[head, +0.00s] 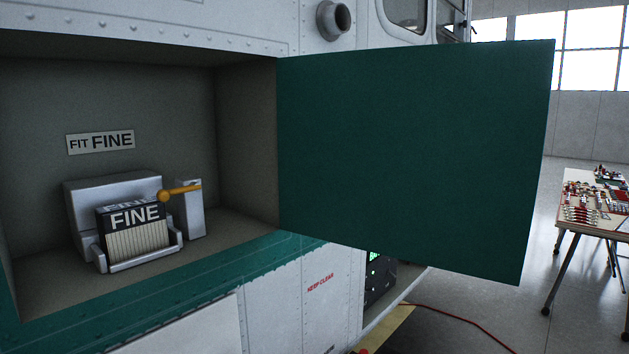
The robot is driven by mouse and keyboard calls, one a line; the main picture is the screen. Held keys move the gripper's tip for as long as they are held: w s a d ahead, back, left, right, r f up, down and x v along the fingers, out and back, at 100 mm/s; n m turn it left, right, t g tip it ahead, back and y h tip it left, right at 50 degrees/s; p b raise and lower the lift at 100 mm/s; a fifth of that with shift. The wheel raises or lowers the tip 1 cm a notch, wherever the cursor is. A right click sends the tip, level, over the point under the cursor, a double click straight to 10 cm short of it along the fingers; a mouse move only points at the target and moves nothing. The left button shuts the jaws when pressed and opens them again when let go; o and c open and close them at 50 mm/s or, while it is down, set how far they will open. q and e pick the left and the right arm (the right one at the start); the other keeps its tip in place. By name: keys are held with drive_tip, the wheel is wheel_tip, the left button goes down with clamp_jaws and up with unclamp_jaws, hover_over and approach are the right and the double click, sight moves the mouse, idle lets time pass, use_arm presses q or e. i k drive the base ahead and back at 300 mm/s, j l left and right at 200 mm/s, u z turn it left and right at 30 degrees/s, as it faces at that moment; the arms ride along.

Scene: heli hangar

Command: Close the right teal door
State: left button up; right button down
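The right teal door (415,160) stands wide open. It is a flat teal panel hinged at the right edge of a grey compartment, and it swings out toward the right of the view. Inside the compartment (245,150) sits a filter block marked FINE (135,232) in a light metal holder. A yellow-orange lever (180,192) stands at the holder's right side. Neither of my grippers shows in the head view.
A teal sill (170,285) runs under the opening. The white riveted body (300,295) carries red KEEP CLEAR lettering. A table (575,222) with small parts stands at the far right. A red cable (470,325) lies on the floor below the door.

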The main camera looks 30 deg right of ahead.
sight(431, 155)
drive_tip(key=k+j+u, duration=0.15)
drive_tip(key=k+u, duration=0.25)
drive_tip(key=k, duration=0.25)
drive_tip(key=i+l+u, duration=0.1)
drive_tip(key=l+u, duration=0.3)
drive_tip(key=l, duration=0.3)
drive_tip(key=l+u, duration=0.35)
drive_tip(key=l, duration=0.3)
drive_tip(key=k+l, duration=0.1)
drive_tip(key=l, duration=2.25)
